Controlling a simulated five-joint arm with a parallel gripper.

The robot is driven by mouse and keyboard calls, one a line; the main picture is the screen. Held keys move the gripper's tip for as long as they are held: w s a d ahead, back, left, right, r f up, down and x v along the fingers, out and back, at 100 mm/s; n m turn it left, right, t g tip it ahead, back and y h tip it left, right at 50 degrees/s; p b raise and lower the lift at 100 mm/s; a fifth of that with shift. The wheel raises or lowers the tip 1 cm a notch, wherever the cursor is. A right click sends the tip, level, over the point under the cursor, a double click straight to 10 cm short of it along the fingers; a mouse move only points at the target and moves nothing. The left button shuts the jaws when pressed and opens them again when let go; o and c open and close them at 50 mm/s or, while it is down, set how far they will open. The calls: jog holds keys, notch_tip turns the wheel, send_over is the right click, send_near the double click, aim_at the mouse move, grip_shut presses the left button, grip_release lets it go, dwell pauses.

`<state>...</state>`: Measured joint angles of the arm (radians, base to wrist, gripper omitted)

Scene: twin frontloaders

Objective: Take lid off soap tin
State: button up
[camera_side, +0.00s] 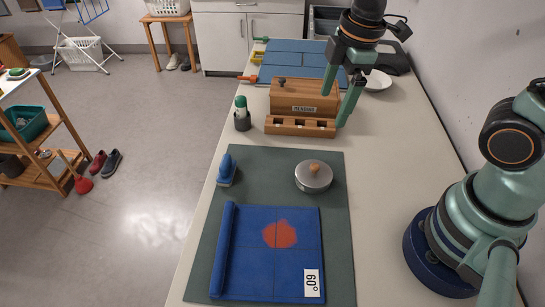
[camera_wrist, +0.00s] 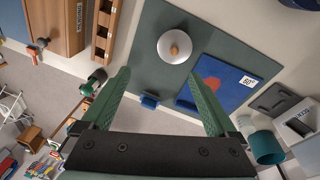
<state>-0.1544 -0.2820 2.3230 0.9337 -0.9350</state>
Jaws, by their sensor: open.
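The soap tin (camera_side: 314,183) is a round, silver-grey tin with its lid on and a wooden knob (camera_side: 314,167) on top. It stands on the dark green mat (camera_side: 285,158), near its upper right part. In the wrist view, the tin (camera_wrist: 168,55) shows from above, beyond my fingertips and between their lines, with its knob (camera_wrist: 174,49) near the middle of the lid. My gripper (camera_side: 334,107) is open and empty. It hangs near the wooden box, farther up the table than the tin and apart from it. The wrist view shows both spread fingers (camera_wrist: 160,76).
A wooden box (camera_side: 303,97) with a slotted front stands behind the mat. A green-capped bottle (camera_side: 241,108) stands in a dark cup. A blue brush (camera_side: 227,171) lies left of the tin. A blue cloth (camera_side: 260,280) with a red stain lies in front.

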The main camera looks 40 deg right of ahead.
aim_at(315, 165)
jog(key=a+f+n, duration=0.1)
jog(key=f+n, duration=0.1)
jog(key=f, duration=0.3)
jog(key=f+n+g, duration=0.1)
jog(key=f+n, duration=0.1)
jog(key=f, duration=0.3)
jog(key=a+f+n+g, duration=0.1)
jog(key=f+n, duration=0.1)
jog(key=f, duration=0.4)
jog(key=shift+w+a+n, duration=0.1)
jog(key=shift+a+n, duration=0.2)
grip_shut()
